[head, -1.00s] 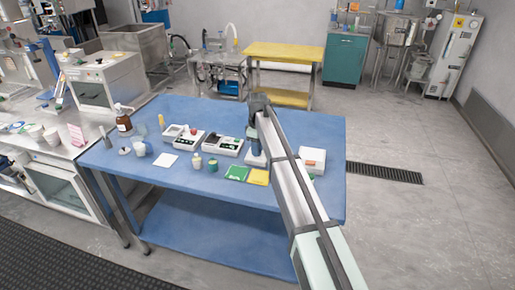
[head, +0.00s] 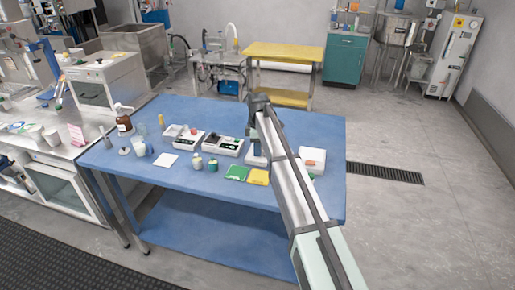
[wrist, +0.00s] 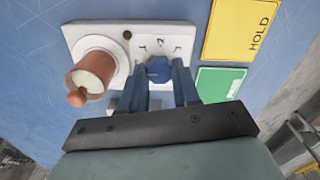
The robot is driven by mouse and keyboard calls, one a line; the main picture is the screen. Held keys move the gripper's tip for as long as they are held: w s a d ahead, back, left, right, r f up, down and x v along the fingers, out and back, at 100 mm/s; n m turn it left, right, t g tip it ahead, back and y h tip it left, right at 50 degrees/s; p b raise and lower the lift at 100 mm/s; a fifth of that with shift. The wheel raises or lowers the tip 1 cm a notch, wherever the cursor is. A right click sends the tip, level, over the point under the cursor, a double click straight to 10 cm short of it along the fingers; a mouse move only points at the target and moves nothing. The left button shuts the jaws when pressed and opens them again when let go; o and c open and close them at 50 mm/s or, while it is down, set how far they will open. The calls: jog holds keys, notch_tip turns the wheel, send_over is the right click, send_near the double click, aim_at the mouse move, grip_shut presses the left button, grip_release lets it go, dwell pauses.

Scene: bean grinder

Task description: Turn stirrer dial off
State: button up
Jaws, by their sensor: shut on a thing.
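The stirrer (wrist: 88,32) is a white box on the blue table, seen close in the wrist view. Its blue dial (wrist: 158,69) sits on the front panel below printed marks. A copper-coloured cup-like part (wrist: 91,74) stands on its left side. My gripper (wrist: 160,76) is shut on the dial, with one finger on each side of it. The dial's pointer direction is hard to make out. In the head view my gripper (head: 257,147) is low over the white box (head: 253,161), and my arm hides part of it.
A yellow card reading HOLD (wrist: 240,28) and a green card (wrist: 219,84) lie beside the stirrer. Other white devices (head: 221,147), small bottles (head: 197,161) and a brown bottle (head: 123,122) stand to the left. A white box (head: 312,158) is right of my arm.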

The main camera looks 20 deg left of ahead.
jog(key=o, duration=1.1)
jog(key=shift+c, duration=0.2)
jog(key=shift+r, duration=0.1)
notch_tip(320, 180, up, 14)
jog(key=shift+f, duration=0.2)
